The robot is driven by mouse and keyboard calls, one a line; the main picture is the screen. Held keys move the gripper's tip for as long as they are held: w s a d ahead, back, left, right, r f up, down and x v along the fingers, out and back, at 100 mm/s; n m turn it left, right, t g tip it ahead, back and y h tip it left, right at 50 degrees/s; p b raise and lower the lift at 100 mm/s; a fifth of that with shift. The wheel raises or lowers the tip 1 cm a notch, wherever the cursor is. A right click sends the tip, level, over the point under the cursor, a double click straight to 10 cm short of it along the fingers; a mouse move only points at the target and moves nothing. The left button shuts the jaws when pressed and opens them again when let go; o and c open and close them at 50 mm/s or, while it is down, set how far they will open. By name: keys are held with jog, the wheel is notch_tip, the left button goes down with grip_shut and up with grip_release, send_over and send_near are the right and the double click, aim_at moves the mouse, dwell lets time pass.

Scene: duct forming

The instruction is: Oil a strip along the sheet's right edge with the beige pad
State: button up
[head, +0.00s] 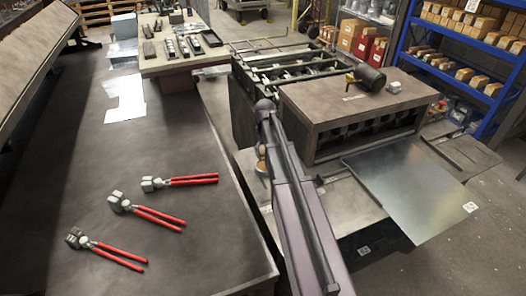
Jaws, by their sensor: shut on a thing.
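The bare metal sheet (408,190) lies flat at the right, beside the machine, with a small printed marker near its right corner. Its surface shows a soft sheen; I cannot tell whether any of it is oil. My arm rises from the bottom middle and bends at the centre. My gripper is not visible; the arm may hide it. I cannot make out the beige pad. A small orange-brown round thing (260,166) shows just left of my arm, partly hidden, and I cannot tell what it is.
The machine (315,122) stands left of the sheet, with a black cylinder (370,77) and a small pale object (395,87) on top. Red-handled tools (155,215) lie on the long dark table (75,180). A blue shelf (455,62) stands behind. Floor is free right of the sheet.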

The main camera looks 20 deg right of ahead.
jog(key=shift+r+p, duration=0.85)
jog(key=shift+r, duration=0.25)
jog(key=shift+f, duration=0.1)
jog(key=shift+s, duration=0.1)
dwell(0.4)
